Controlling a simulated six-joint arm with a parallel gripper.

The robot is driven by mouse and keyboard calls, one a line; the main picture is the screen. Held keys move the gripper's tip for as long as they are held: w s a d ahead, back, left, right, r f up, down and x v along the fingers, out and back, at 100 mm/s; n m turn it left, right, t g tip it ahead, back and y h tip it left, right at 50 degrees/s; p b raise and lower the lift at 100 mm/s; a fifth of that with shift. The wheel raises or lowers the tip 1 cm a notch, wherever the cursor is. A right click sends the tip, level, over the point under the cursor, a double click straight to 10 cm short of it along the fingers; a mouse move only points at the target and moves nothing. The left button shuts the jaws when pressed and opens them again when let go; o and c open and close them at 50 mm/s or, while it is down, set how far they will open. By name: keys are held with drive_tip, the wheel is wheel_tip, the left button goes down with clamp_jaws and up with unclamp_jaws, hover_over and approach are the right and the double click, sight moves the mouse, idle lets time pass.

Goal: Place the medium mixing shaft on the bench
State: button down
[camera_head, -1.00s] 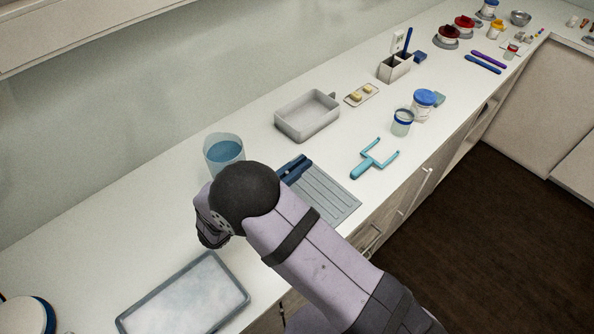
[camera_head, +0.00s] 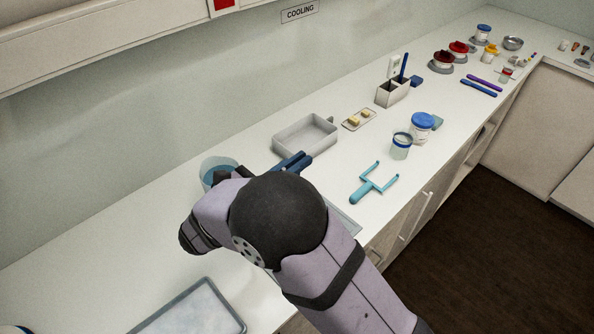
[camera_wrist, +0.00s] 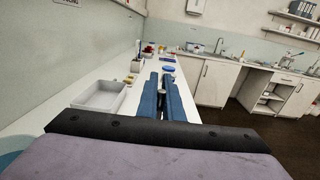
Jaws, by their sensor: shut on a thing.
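My gripper (camera_head: 300,160) has dark blue fingers and sits above the bench (camera_head: 240,136), just in front of the grey basin (camera_head: 306,138). In the wrist view the fingers (camera_wrist: 162,82) point forward along the bench, nearly parallel, with a narrow gap. They are shut on a thin, pale thing between them, taken to be the medium mixing shaft (camera_wrist: 162,90). Most of it is hidden by the fingers and my wrist, so its shape and lower end cannot be made out. A turquoise forked tool (camera_head: 375,183) lies on the bench to the right.
A beaker of blue liquid (camera_head: 218,170) stands left of my gripper, partly hidden. A grey-rimmed tray (camera_head: 195,308) lies at the near left. Bare bench lies around the forked tool.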

drive_tip(key=s+a+n+t+y+b, duration=0.1)
drive_tip(key=s+a+n+y+b, duration=0.4)
drive_tip(key=a, duration=0.6)
drive_tip(key=a+n+t+y+b, duration=0.15)
drive_tip(key=a+n+y, duration=0.25)
drive_tip(key=a+y, duration=0.55)
drive_tip(key=s+a+n+t+y+b, duration=0.1)
drive_tip(key=s+a+n+y+b, duration=0.3)
drive_tip(key=a, duration=0.8)
wheel_tip(320, 180, down, 10)
drive_tip(key=w, duration=0.1)
drive_tip(key=shift+w+p, duration=0.15)
drive_tip(key=shift+p, duration=0.25)
drive_tip(key=shift+f+y, duration=0.1)
drive_tip(key=shift+y, duration=0.15)
